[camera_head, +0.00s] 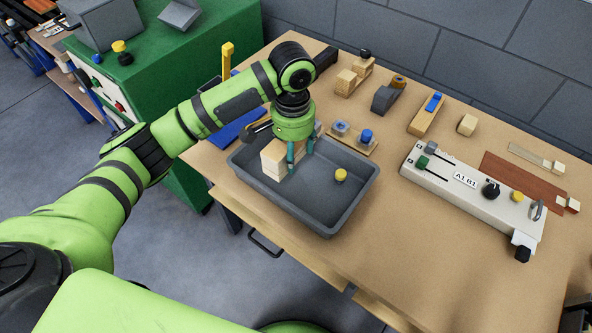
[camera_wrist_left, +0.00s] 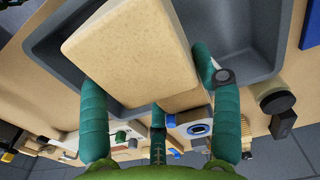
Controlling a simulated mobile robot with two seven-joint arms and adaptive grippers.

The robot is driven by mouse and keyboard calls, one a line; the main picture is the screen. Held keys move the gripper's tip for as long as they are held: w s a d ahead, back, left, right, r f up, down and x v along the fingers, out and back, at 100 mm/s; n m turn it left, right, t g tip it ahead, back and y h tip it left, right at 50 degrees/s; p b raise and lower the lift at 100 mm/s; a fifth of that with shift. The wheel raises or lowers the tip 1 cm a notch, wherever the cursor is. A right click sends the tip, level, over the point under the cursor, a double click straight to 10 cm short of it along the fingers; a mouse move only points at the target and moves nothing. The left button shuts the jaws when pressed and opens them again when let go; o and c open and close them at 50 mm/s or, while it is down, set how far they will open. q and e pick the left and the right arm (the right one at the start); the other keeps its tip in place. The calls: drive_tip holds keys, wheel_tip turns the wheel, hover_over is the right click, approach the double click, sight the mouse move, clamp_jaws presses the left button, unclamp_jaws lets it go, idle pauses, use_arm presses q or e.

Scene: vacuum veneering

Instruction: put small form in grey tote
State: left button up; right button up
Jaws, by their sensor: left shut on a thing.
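The small form (camera_head: 273,162) is a pale wooden block at the left end of the grey tote (camera_head: 325,222). My left gripper (camera_head: 296,152) points down over the tote with its teal fingers shut on the form. In the left wrist view the form (camera_wrist_left: 135,50) sits large between the fingers (camera_wrist_left: 148,85), with the tote's grey wall (camera_wrist_left: 235,75) behind it. The form is within the tote's outline; I cannot tell whether it touches the floor. My right gripper is not in view.
A yellow knob-like piece (camera_head: 341,174) is in the tote. A small board with a blue-topped part (camera_head: 366,136) stands close behind its rim. Wooden blocks and planes line the back. A white control box (camera_head: 470,195) is at right. The front right table is clear.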

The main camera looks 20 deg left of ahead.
sight(294, 183)
use_arm(q)
wheel_tip(294, 183, down, 10)
drive_tip(key=shift+r+p, duration=0.25)
drive_tip(key=shift+p, duration=0.4)
drive_tip(key=o, duration=1.3)
drive_tip(key=shift+f, duration=0.15)
drive_tip(key=shift+o, duration=0.2)
wheel_tip(294, 183, up, 12)
drive_tip(key=shift+r+b, duration=0.2)
drive_tip(key=shift+b, duration=0.5)
